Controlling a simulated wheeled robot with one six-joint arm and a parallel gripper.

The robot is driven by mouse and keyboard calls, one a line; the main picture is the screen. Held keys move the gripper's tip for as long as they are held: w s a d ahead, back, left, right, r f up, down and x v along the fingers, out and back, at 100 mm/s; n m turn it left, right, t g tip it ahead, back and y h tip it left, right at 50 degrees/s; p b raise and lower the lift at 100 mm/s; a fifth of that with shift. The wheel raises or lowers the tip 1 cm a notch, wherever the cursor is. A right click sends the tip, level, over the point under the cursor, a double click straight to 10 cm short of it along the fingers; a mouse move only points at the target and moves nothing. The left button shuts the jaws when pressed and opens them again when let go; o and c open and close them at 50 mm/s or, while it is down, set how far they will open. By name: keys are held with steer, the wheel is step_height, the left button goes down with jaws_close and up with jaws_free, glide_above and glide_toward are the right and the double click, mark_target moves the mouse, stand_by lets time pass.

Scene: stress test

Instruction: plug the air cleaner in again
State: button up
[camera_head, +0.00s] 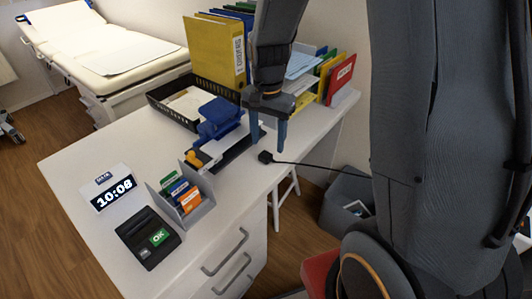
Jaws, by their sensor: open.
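A small black plug (265,157) lies on the white desk near its right edge. Its thin black cord runs right, over the desk edge, and passes out of sight behind my arm. My gripper (268,142) points down with its two blue-grey fingers apart. It is open and empty, with the fingertips just above and behind the plug in the picture. I cannot tell the exact height between them. No air cleaner and no wall socket can be made out; my arm covers much of the right side.
On the desk (75,160) are a black tray (160,101), a blue device (219,118), a card holder (199,209), a clock (113,196) and a card terminal (148,238). Colored binders (212,45) stand at the back. A grey bin (335,212) and white stool (286,187) are beside the desk.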

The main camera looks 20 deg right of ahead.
mark_target(265, 154)
steer(key=shift+w+f+m+p, duration=0.2)
steer(key=shift+w+m, duration=0.35)
steer(key=shift+w, duration=0.25)
steer(key=shift+w+f+m+p, duration=0.15)
steer(key=shift+w+m, duration=0.4)
steer(key=shift+w, duration=0.2)
steer(key=shift+f, duration=0.15)
step_height(265, 154, down, 2)
steer(key=shift+f, duration=0.1)
steer(key=shift+f, duration=0.1)
steer(key=shift+w+d+f+p, duration=0.2)
steer(key=shift+f+p, duration=0.3)
steer(key=shift+f, duration=0.8)
steer(key=shift+w+d+f+p, duration=0.15)
steer(key=shift+f+p, duration=0.3)
steer(key=shift+f, duration=0.85)
steer(key=shift+a, duration=0.1)
